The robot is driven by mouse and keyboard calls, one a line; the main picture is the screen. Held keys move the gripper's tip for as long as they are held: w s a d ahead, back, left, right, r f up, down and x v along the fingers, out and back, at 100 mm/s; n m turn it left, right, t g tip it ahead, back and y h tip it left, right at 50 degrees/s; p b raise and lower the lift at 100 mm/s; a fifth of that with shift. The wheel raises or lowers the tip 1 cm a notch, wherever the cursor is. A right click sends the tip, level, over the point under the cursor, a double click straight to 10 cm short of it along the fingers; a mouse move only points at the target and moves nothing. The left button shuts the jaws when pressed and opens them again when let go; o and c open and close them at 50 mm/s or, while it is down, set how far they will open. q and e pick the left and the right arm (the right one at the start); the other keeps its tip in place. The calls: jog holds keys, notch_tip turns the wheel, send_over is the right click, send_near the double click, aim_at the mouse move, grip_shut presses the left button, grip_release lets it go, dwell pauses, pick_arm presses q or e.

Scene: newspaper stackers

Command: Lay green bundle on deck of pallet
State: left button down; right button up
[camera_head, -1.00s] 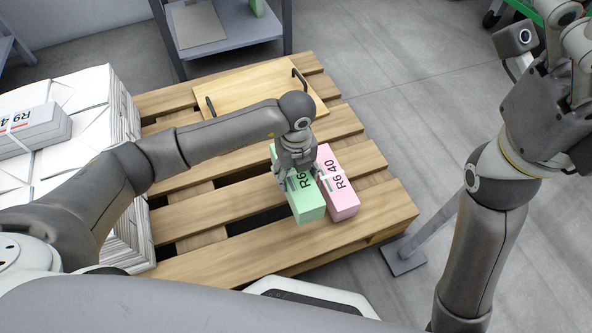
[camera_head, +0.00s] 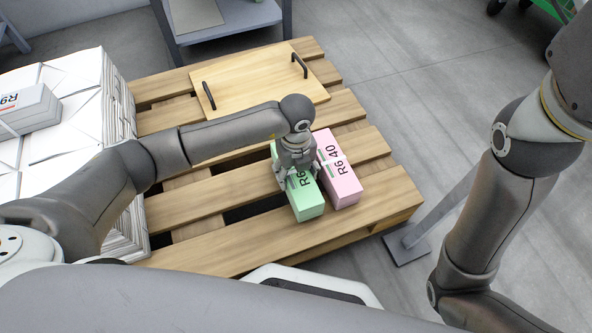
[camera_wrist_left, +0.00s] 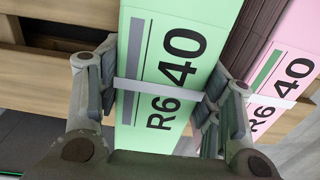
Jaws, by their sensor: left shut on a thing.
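The green bundle (camera_head: 307,203), marked R6 40 with a pale strap, is at the right part of the wooden pallet (camera_head: 205,257). It also shows in the left wrist view (camera_wrist_left: 172,50). My left gripper (camera_head: 297,181) is over it from above, with its fingers shut on both long sides, seen in the left wrist view (camera_wrist_left: 158,92). The bundle looks flat and at deck level; whether it rests on the slats cannot be told. My right arm shows at the right, but its gripper is out of view.
A pink bundle (camera_head: 342,180) lies close beside the green one, on its right. A wooden board with two black handles (camera_head: 250,85) lies on the pallet's far part. A tall white paper stack (camera_head: 70,140) with a grey-white bundle (camera_head: 28,112) on top stands at left.

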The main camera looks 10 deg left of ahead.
pick_arm(q)
jog(key=shift+f+b, duration=0.3)
jog(key=shift+f, duration=0.15)
dwell(0.5)
jog(key=c, duration=0.5)
grip_release()
jog(key=shift+c, duration=0.2)
jog(key=shift+o, duration=1.1)
jog(key=shift+f, duration=0.1)
notch_tip(320, 180, up, 12)
